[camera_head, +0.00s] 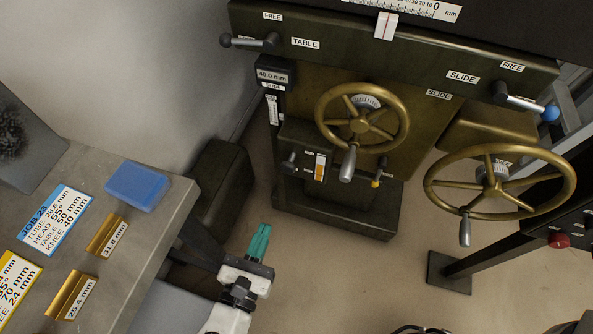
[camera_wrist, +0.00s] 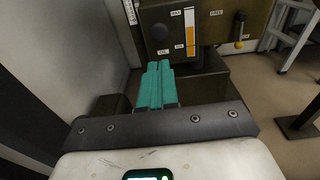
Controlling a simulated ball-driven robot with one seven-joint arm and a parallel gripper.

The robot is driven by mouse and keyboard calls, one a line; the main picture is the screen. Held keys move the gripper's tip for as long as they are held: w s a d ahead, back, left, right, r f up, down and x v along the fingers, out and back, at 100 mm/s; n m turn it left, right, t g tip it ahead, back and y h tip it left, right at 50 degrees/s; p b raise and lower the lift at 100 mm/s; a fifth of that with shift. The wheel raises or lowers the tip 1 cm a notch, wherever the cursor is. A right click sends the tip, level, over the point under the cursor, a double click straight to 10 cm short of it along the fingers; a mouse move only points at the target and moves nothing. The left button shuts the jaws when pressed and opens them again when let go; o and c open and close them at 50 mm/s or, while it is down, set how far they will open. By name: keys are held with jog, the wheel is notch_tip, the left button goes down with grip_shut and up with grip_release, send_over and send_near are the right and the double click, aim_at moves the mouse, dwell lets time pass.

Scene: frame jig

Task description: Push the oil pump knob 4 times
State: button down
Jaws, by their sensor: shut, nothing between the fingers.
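A dark round knob (camera_wrist: 160,33) faces me on the machine's small box (camera_wrist: 172,12) in the wrist view. In the head view it shows as a grey knob (camera_head: 289,161) sticking out at the box's left. I take it for the oil pump knob; the labels by it are too small to read. An orange-filled sight gauge (camera_head: 320,167) is just right of it. My gripper (camera_head: 261,229) has teal fingers, shut and empty. In the wrist view the fingertips (camera_wrist: 158,65) appear below the knob and apart from it.
A yellow-tipped lever (camera_head: 377,181) is right of the gauge. A brass handwheel (camera_head: 362,118) is above, another (camera_head: 500,183) to the right. A bench (camera_head: 150,225) with job cards, brass blocks and a blue box (camera_head: 137,186) stands left. Floor is open right of my gripper.

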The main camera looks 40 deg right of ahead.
aim_at(288, 169)
jog(key=x, duration=1.3)
jog(key=shift+w+d+b, duration=0.2)
jog(key=shift+d+b, duration=0.15)
jog(key=shift+w+d, duration=0.1)
jog(key=shift+p+x, duration=0.65)
jog(key=shift+x, duration=0.55)
jog(key=shift+d, duration=0.15)
